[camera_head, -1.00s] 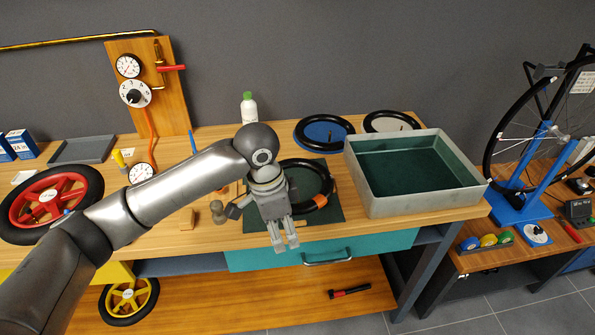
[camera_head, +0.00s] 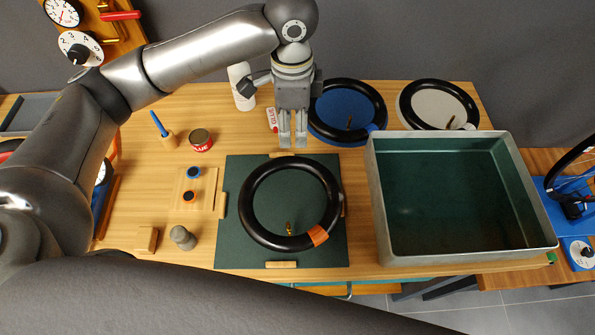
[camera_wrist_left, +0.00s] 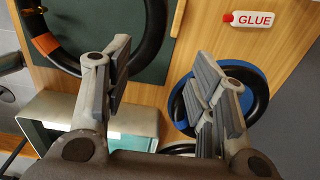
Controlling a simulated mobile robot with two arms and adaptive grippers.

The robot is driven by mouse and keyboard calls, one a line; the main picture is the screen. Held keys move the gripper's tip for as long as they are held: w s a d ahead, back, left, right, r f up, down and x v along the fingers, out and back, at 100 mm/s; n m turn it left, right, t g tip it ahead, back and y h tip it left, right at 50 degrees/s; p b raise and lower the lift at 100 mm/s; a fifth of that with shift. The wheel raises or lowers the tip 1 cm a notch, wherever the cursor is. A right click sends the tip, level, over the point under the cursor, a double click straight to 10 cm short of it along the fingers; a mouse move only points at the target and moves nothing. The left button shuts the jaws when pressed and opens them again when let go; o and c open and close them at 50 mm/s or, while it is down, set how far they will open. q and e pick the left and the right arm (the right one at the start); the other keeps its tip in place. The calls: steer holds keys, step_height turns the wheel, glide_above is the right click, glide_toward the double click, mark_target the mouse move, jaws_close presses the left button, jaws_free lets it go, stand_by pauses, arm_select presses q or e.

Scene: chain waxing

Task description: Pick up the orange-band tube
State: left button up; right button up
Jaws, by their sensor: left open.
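The orange-band tube (camera_head: 250,220) is a black ring with an orange band (camera_head: 318,235) at its front right. It lies on the dark green mat (camera_head: 237,170) in the head view, and a small brass valve shows inside the ring. In the left wrist view the tube (camera_wrist_left: 157,30) fills the upper left, partly cut off. My left gripper (camera_head: 293,143) is open and empty, fingers pointing down, just behind the tube's far rim in the head view. Its spread fingers also show in the left wrist view (camera_wrist_left: 160,62). My right gripper is not in view.
A grey-rimmed tank (camera_head: 380,215) stands right of the mat. A blue disc (camera_head: 345,105) and a pale disc (camera_head: 435,105), each with a black ring, lie behind. A white bottle (camera_head: 242,88), a glue tin (camera_head: 201,140) and small holders are at the left.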

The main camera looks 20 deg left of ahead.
arm_select(q)
glide_above(290, 159)
steer(key=f, duration=0.4)
steer(key=shift+d+f+p, duration=0.15)
steer(key=shift+d+p, duration=0.15)
steer(key=shift+p, duration=0.05)
steer(key=shift+f, duration=0.65)
steer(key=f, duration=0.1)
steer(key=f+p, duration=0.1)
steer(key=f, duration=0.1)
steer(key=shift+a+f+p, duration=0.3)
steer(key=shift+p, duration=0.05)
steer(key=shift+s+f, duration=0.1)
steer(key=shift+f, duration=0.5)
steer(key=shift+c, duration=0.8)
steer(key=c, duration=1)
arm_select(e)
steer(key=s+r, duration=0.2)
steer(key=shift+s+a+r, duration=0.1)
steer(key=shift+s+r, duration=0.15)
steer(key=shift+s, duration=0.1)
